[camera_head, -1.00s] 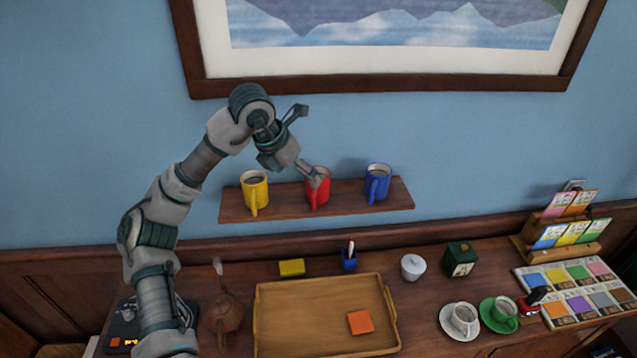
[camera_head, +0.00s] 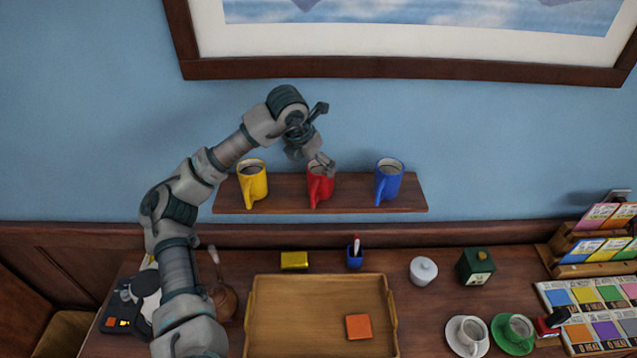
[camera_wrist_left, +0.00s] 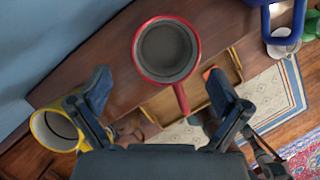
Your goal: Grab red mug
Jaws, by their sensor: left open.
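The red mug (camera_head: 319,187) stands upright on a wooden wall shelf (camera_head: 290,192), between a yellow mug (camera_head: 253,186) and a blue mug (camera_head: 389,183). My left gripper (camera_head: 324,163) is at the red mug's rim in the head view and covers part of its top. In the left wrist view the red mug (camera_wrist_left: 167,50) shows from above, its handle pointing down between the fingers. The open left gripper (camera_wrist_left: 155,98) has a finger on each side, apart from the mug. My right gripper is not in view.
The yellow mug (camera_wrist_left: 57,131) is close to the left finger in the wrist view. Below the shelf, a counter holds a wooden tray (camera_head: 250,315) with an orange square, a teapot (camera_head: 223,300), a white lidded pot (camera_head: 423,270) and cups. A framed picture hangs above.

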